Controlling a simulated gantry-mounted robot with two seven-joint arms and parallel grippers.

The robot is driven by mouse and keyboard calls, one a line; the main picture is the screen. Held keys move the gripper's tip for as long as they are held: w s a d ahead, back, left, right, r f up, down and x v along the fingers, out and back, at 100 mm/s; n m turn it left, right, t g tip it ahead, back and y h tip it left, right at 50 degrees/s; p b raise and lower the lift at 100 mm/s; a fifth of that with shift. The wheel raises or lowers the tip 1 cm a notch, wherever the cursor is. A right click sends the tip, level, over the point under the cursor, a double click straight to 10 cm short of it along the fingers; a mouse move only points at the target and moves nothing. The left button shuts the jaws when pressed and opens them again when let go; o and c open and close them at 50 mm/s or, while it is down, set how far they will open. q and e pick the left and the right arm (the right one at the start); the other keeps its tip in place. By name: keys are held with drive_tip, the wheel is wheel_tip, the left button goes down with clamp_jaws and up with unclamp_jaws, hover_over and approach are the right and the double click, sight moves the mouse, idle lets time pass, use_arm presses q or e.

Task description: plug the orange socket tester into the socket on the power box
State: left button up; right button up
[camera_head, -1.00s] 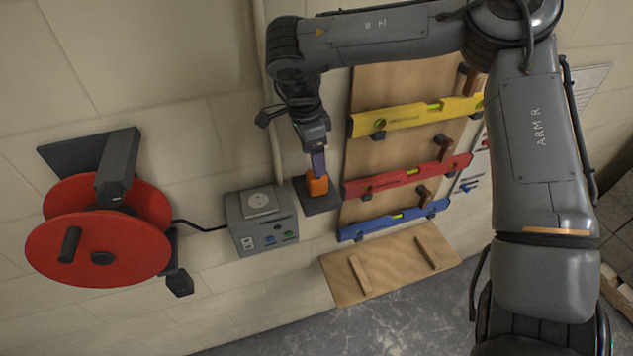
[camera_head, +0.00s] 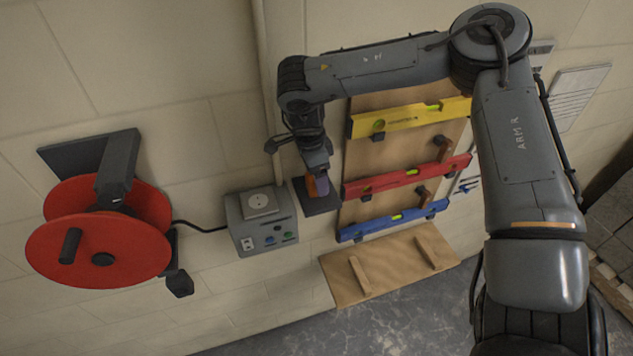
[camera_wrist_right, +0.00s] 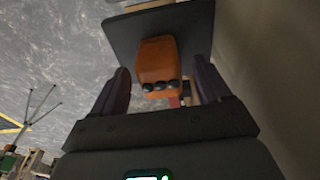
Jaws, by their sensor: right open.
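The orange socket tester (camera_head: 311,186) stands on a small dark shelf (camera_head: 325,205) on the wall, to the right of the power box. In the right wrist view the tester (camera_wrist_right: 158,68) lies between the two open fingers of my right gripper (camera_wrist_right: 160,90), with a visible gap on the left side. My left gripper is not in view.
A red cable reel (camera_head: 95,245) hangs to the left, its black cable running to the power box. A wooden board with yellow, red and blue (camera_head: 392,220) spirit levels is right of the shelf. A wooden ledge (camera_head: 390,263) sits below.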

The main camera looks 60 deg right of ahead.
drive_tip(key=shift+s+d+f, duration=0.1)
drive_tip(key=shift+d+f, duration=0.05)
drive_tip(key=shift+f, duration=1.05)
drive_tip(key=c, duration=1)
drive_tip(key=shift+r, duration=0.1)
drive_tip(key=shift+r, duration=0.4)
drive_tip(key=shift+r+p, duration=3.1)
drive_tip(key=shift+r, duration=10.45)
